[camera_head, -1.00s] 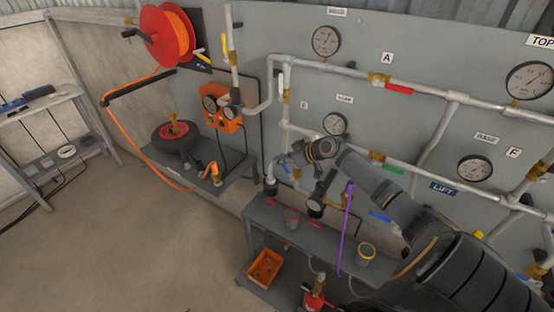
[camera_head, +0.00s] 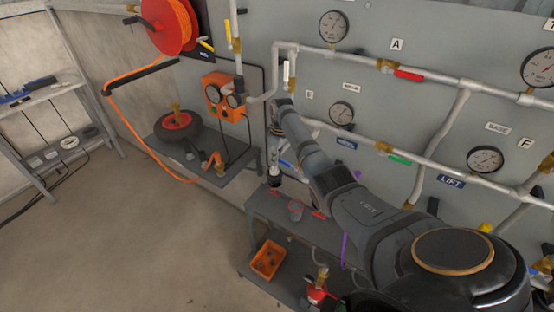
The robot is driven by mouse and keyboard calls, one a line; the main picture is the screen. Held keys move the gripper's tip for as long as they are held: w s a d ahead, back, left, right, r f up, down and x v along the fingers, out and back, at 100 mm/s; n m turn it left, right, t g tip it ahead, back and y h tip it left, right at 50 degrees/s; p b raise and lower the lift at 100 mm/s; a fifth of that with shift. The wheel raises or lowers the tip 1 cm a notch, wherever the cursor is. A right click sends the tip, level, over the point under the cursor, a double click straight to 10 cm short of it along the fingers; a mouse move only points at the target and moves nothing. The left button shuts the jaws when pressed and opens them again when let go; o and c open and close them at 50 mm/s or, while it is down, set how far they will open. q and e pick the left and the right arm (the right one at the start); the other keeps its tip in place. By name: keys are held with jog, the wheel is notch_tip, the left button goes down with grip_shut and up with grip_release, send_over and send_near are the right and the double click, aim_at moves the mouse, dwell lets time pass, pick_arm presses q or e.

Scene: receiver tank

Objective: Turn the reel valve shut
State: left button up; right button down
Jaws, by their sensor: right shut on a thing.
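The red reel (camera_head: 168,27) with orange hose hangs on the wall at the upper left. A yellow lever (camera_head: 207,45) sits beside it, and a brass valve with a yellow handle (camera_head: 228,30) is on the vertical pipe to its right. No label shows which is the reel valve. My right arm reaches up from the lower right. My right gripper (camera_head: 282,104) is at its far end, just below a white-handled valve (camera_head: 287,74) on the pipe. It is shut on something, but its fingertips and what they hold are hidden. My left gripper is not in view.
Pipes, gauges and colored valve handles cover the grey panel (camera_head: 400,45) around my arm. An orange gauge box (camera_head: 226,95) hangs left of the gripper. A low bench (camera_head: 262,207) stands below, with an orange bin (camera_head: 267,260). The floor at the left is clear.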

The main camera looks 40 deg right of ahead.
jog(key=shift+a+f+g+b, duration=0.1)
jog(key=shift+f+g+b, duration=0.5)
jog(key=shift+g+b, duration=0.1)
jog(key=c, duration=1.8)
grip_release()
jog(key=shift+o, duration=0.2)
jog(key=shift+w+r, duration=0.1)
jog(key=shift+r, duration=0.15)
notch_tip(320, 180, up, 11)
jog(key=shift+r, duration=0.2)
jog(key=shift+f, duration=0.1)
